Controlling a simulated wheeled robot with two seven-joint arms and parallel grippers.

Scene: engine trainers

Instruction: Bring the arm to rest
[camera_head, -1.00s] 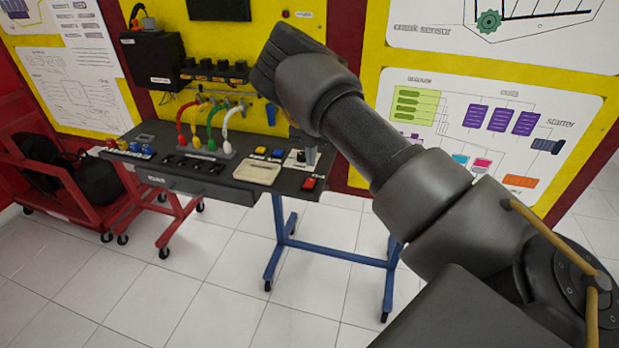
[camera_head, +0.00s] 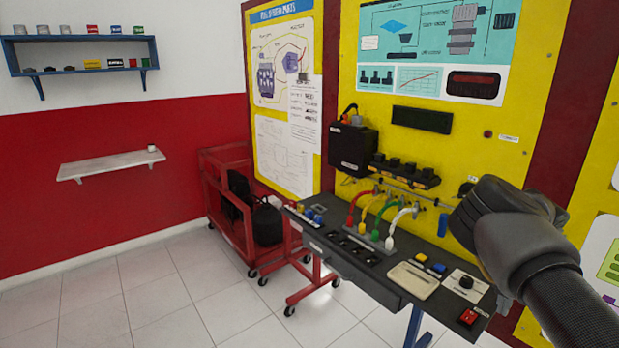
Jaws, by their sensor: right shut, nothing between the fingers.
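My right arm comes in from the right edge, its dark grey wrist in front of the yellow board and above the right end of the dark trainer desk (camera_head: 350,268). My right gripper (camera_head: 503,299) is mostly hidden behind the wrist; only a small grey part shows below it, close to the desk's right end in the picture. It is shut and holds nothing. Whether it touches the desk cannot be told. My left gripper is not in view.
The desk carries red, yellow, green and white cables (camera_head: 382,222), a beige pad (camera_head: 412,281) and a red switch (camera_head: 468,316). A red cart (camera_head: 222,205) stands left of it. Shelves (camera_head: 110,165) hang on the left wall. The tiled floor at lower left is clear.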

